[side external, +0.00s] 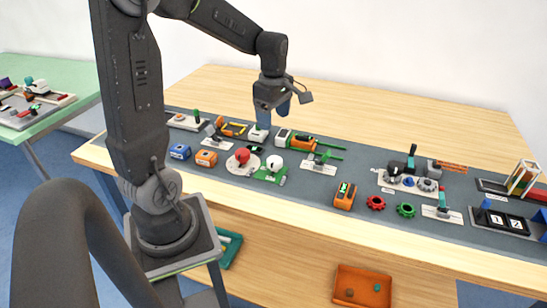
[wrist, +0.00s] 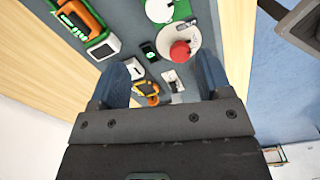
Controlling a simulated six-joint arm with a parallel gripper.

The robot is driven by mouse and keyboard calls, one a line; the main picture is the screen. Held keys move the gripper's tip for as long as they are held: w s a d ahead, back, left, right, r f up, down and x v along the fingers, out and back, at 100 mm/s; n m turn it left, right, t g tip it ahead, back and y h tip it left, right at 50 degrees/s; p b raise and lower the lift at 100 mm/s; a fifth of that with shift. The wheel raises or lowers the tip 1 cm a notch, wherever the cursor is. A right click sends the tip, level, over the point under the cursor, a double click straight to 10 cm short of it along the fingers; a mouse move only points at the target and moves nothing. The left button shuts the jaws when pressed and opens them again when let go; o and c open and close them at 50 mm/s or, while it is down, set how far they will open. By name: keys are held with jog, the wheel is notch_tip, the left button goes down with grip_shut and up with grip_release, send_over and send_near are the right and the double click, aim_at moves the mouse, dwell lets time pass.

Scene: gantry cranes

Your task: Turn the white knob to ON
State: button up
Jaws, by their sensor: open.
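The white knob (side external: 274,162) is round and sits on a green plate (side external: 263,176) on the grey mat. In the wrist view the white knob (wrist: 158,9) is at the top edge, partly cut off. Its ON mark is too small to read. My gripper (side external: 273,113) has blue fingers, is open and empty, and hangs above the back of the mat, behind the knob and apart from it. In the wrist view my gripper (wrist: 160,82) has its fingers spread wide, with the knob beyond them.
A red knob (side external: 242,155) on a round pale plate stands just left of the white one. A white box (side external: 258,133) is below my gripper. An orange-and-white device (side external: 302,142) lies to the right. The wooden table (side external: 350,112) is bare behind the mat.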

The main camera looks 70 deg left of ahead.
aim_at(273, 159)
notch_tip(273, 159, down, 14)
jog(key=shift+r, duration=0.2)
jog(key=shift+c, duration=0.5)
jog(key=c, duration=0.8)
